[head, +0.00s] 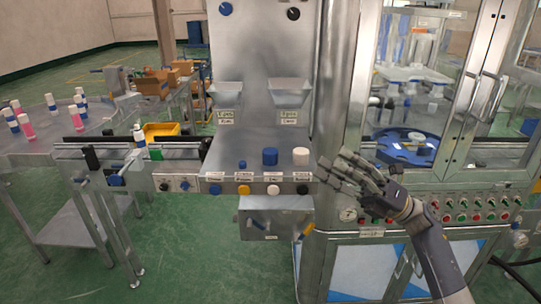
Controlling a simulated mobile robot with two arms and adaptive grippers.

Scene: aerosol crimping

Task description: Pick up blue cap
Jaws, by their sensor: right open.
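A blue cap (270,157), a short upright cylinder, stands on the steel shelf (225,172) of the dispensing station in the head view. A smaller blue piece (242,164) stands to its left, and a white cap (301,156) stands to its right. My right gripper (336,167) is open and empty, to the right of the white cap, with its fingers pointing left. It is apart from the blue cap. My left gripper is out of view.
Steel chutes (289,92) hang above the shelf, and coloured buttons line its front edge. A glass-doored machine (430,100) stands behind my right arm.

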